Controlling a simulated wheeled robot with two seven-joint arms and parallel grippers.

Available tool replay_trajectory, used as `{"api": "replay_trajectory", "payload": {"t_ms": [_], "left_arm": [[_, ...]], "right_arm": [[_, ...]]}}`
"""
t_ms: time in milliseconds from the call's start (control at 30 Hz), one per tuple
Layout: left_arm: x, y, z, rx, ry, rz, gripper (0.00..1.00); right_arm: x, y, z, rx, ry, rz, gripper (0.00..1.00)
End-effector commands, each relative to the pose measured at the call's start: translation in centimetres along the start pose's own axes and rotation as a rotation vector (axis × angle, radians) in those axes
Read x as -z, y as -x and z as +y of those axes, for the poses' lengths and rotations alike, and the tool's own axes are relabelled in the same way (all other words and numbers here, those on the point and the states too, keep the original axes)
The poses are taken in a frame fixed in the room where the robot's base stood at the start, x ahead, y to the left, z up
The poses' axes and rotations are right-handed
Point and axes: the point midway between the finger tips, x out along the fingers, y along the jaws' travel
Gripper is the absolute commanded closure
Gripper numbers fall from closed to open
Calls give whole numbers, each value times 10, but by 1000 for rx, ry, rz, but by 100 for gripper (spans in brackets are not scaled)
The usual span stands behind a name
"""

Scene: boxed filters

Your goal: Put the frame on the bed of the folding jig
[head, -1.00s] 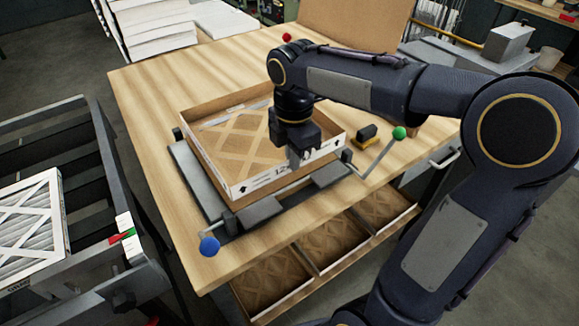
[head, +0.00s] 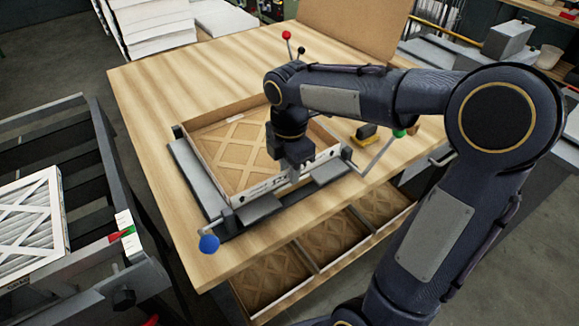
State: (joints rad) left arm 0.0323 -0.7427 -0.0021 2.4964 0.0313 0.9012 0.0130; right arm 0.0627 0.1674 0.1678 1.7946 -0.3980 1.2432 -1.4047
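The frame (head: 232,145) is a shallow brown cardboard tray with a lattice floor and a white printed outer side. It sits level, low on the bed of the folding jig (head: 192,178), between its grey plates and corner posts. My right gripper (head: 293,175) points down at the frame's front wall, with one finger outside it. It appears shut on that wall; the inner finger is hidden. My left gripper is out of view.
The jig has a blue knob (head: 209,243) at front left and a green-knobbed lever (head: 398,133) at right. A black-and-yellow object (head: 367,132) lies beside it. An open drawer (head: 300,262) below holds more lattice frames. The table's left side is clear.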

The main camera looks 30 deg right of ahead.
Motion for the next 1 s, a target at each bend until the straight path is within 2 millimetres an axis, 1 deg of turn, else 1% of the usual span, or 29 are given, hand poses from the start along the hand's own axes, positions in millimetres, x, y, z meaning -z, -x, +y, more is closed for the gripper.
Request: {"api": "replay_trajectory", "payload": {"t_ms": [167, 333, 467, 700, 833, 1000], "left_arm": [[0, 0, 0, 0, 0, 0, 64], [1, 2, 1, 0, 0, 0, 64], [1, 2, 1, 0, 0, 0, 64], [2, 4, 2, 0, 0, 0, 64], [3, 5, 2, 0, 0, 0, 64], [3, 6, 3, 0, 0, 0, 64]], "right_arm": [[0, 1, 0, 0, 0, 0, 76], [0, 13, 1, -3, 0, 0, 76], [0, 39, 1, -7, 1, 0, 76], [0, 91, 1, -5, 1, 0, 76], [0, 110, 1, -4, 1, 0, 76], [0, 122, 0, -1, 1, 0, 76]]}}
